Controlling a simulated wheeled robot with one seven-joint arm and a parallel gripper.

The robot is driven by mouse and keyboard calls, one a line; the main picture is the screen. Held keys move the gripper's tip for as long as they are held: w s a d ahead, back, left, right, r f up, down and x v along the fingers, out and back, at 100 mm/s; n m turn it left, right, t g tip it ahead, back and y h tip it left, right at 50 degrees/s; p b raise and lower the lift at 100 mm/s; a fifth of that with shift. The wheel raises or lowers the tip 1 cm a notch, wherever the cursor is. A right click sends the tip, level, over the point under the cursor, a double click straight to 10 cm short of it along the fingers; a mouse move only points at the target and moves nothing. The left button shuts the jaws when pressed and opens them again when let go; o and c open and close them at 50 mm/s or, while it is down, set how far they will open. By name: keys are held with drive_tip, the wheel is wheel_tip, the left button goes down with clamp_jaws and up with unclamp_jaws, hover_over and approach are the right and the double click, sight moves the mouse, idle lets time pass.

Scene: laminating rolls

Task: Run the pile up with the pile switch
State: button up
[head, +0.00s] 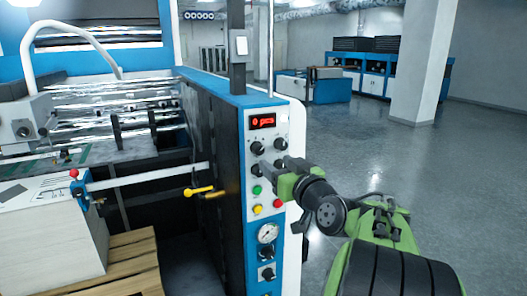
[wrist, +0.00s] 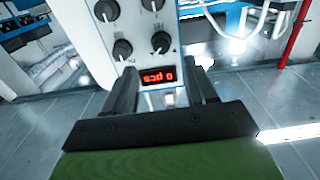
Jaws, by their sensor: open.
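The white-and-blue control panel (head: 283,214) is on the end of the machine. A small white switch (head: 284,115) sits beside the display; I cannot read which control is the pile switch. My gripper (head: 288,164) is open in front of the panel's right side. In the wrist view the panel is upside down, with the display (wrist: 158,76) seen between the fingers. The pile (head: 52,240) of white sheets stands on a wooden pallet (head: 135,265).
A yellow-handled lever (head: 200,192) sticks out left of the panel. A gauge (head: 267,233) and more knobs are low on the panel. A pillar (head: 420,60) and blue cabinets (head: 375,78) stand behind. The grey floor to the right is clear.

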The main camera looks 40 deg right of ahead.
sight(260, 152)
drive_tip(key=p+x, duration=0.1)
drive_tip(key=x, duration=0.6)
drive_tip(key=shift+w, duration=0.4)
drive_tip(key=shift+w+d, duration=0.15)
drive_tip(key=shift+w, duration=0.1)
drive_tip(key=shift+f, duration=0.1)
clamp_jaws()
